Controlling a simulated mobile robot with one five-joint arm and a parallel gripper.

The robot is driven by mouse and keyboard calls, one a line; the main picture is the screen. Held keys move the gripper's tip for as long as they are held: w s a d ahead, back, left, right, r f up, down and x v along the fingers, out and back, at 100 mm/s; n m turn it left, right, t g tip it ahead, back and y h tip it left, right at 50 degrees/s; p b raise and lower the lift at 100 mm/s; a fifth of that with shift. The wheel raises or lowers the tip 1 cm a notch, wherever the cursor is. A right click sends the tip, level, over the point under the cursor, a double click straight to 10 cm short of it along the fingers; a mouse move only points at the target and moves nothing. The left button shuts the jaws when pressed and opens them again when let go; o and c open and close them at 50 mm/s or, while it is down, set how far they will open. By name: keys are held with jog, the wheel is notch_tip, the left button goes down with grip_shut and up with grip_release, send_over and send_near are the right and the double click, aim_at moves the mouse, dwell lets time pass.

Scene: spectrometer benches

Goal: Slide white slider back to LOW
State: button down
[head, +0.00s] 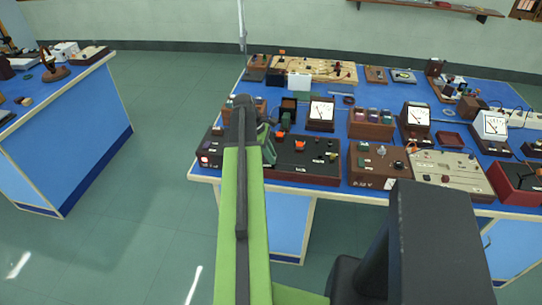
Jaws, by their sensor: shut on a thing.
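My gripper (268,146) is at the near edge of the right bench, at the left end of a long dark control box (310,165). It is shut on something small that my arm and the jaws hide. I cannot make out the white slider or its LOW mark; the box's left part is covered by my arm. The box's visible top carries orange and green knobs or terminals and small pale labels too small to read.
A dark box with a lit pinkish spot (207,150) stands left of my arm. A brown power box (378,166) and a beige panel (447,170) stand to the right. Meters and racks crowd behind. Another blue bench (75,140) is at far left, with open floor between.

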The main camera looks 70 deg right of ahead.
jog(key=shift+w, duration=0.1)
jog(key=shift+w+a, duration=0.1)
jog(key=shift+w, duration=0.45)
jog(key=c, duration=1.3)
grip_release()
jog(key=shift+r, duration=0.25)
jog(key=p+v, duration=1.6)
jog(key=v, duration=0.1)
